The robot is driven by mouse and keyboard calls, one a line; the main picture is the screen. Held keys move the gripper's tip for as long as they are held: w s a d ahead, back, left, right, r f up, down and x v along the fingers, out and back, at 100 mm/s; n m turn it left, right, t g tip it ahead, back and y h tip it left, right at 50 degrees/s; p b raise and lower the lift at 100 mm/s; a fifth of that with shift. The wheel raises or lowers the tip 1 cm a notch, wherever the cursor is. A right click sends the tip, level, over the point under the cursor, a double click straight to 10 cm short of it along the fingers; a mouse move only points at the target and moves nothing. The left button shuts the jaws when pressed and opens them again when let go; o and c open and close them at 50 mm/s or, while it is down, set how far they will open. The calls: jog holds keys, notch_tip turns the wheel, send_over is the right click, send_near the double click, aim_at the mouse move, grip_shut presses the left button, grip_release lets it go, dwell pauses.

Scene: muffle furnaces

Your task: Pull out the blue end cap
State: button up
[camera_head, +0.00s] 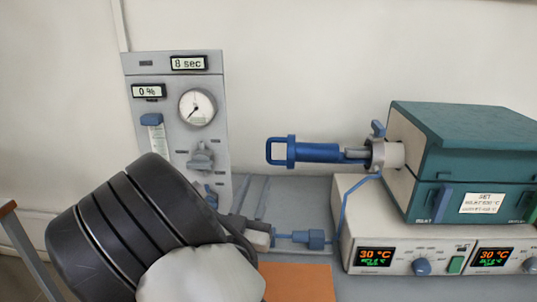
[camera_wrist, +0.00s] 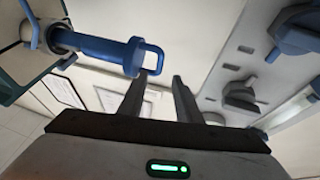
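The blue end cap (camera_head: 312,152) has a cylindrical body with a loop handle at its left end. In the head view it sticks out leftward from the grey tube end of the teal furnace (camera_head: 462,140). My gripper (camera_wrist: 163,78) is open, with nothing between the fingers. It appears apart from the handle. In the head view my gripper (camera_head: 262,232) is below and left of the cap, its fingers partly hidden behind my arm.
A grey control panel (camera_head: 174,105) with a gauge and displays stands at the left. A blue fitting and tube (camera_head: 316,239) run below the cap up to the furnace. The furnace base (camera_head: 432,262) shows two 30 °C displays. An orange mat (camera_head: 300,282) lies in front.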

aim_at(268, 153)
jog(key=b+x, duration=0.1)
jog(key=x, duration=1.1)
jog(key=shift+d+b, duration=0.1)
jog(key=shift+b, duration=0.2)
grip_shut()
